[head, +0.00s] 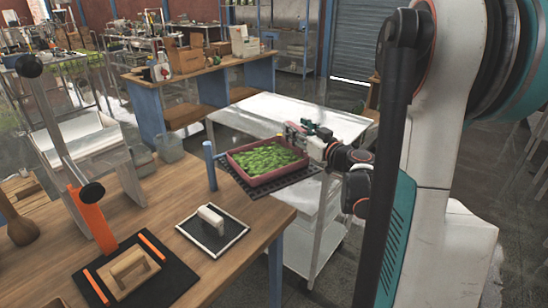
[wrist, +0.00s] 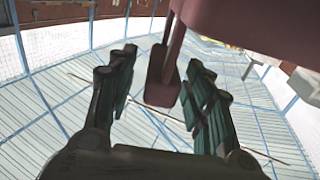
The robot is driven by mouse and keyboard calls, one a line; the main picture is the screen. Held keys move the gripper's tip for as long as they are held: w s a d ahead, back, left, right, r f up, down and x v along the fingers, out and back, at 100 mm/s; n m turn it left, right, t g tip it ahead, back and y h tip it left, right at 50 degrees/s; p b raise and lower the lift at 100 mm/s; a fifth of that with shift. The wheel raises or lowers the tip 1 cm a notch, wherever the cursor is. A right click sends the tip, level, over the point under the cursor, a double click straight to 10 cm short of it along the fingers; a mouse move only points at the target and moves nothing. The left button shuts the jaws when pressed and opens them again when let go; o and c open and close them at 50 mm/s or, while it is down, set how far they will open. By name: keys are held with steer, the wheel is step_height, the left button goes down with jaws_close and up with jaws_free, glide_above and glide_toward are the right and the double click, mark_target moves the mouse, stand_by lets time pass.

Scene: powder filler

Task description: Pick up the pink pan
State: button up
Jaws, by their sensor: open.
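The pink pan (head: 234,163) is a shallow rectangular tray full of green leaves. My gripper (head: 291,130) is at the pan's far right side in the head view. In the wrist view the pan's dark pink underside or wall (wrist: 245,22) fills the top right, and a handle-like tab (wrist: 163,82) hangs between the two fingers of my gripper (wrist: 162,68). The fingers are apart, with gaps on both sides of the tab. The pan's far right edge is partly hidden by my gripper.
The white cart top (head: 300,112) is clear behind the pan. A blue post (head: 210,165) stands near the pan's left.

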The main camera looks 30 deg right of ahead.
steer(key=shift+w, duration=0.9)
jaws_close()
steer(key=shift+r, duration=0.1)
